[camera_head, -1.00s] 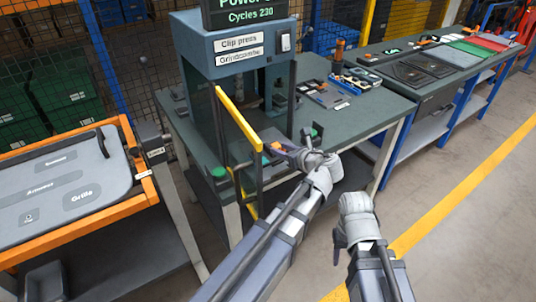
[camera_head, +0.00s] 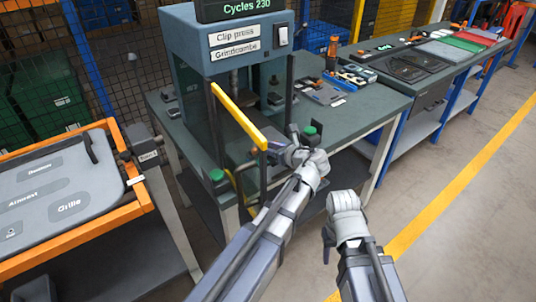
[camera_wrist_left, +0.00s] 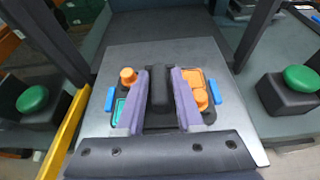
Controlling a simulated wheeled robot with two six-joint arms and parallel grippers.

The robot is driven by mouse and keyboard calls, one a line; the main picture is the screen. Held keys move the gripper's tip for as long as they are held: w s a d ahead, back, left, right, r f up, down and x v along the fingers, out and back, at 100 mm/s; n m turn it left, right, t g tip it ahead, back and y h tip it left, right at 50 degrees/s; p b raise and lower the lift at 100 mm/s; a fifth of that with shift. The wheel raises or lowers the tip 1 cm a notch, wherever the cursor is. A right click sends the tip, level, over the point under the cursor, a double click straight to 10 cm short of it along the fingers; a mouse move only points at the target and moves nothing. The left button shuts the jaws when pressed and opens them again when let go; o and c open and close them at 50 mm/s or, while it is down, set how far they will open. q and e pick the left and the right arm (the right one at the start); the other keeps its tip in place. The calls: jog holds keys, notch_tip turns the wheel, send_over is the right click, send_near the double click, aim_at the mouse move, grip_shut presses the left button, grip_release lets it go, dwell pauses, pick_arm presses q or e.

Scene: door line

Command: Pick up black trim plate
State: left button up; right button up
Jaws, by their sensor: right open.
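A black plate (camera_wrist_left: 209,116) with orange pieces and a green piece lies on the grey bed of the press in the left wrist view, a blue block on each side. It is probably the black trim plate. My left gripper (camera_wrist_left: 166,72) is over it, its two purple fingers on either side of a raised black bar (camera_wrist_left: 160,92). I cannot tell whether they press on it. In the head view my left gripper (camera_head: 278,150) is at the press front, its fingers mostly hidden. My right gripper (camera_head: 329,243) is open, low in front of the table, apart from everything.
The clip press (camera_head: 232,45) stands on a green-topped table, with a yellow bar (camera_head: 238,115) beside my left arm. Green buttons (camera_head: 309,130) flank its front. An orange-framed board (camera_head: 55,190) stands left. A bench (camera_head: 425,65) with dark panels stands right. Floor at right is clear.

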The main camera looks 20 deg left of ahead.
pick_arm(q)
jog(key=shift+a, duration=0.1)
grip_shut()
dwell(0.4)
notch_tip(320, 180, up, 10)
jog(key=p, duration=1)
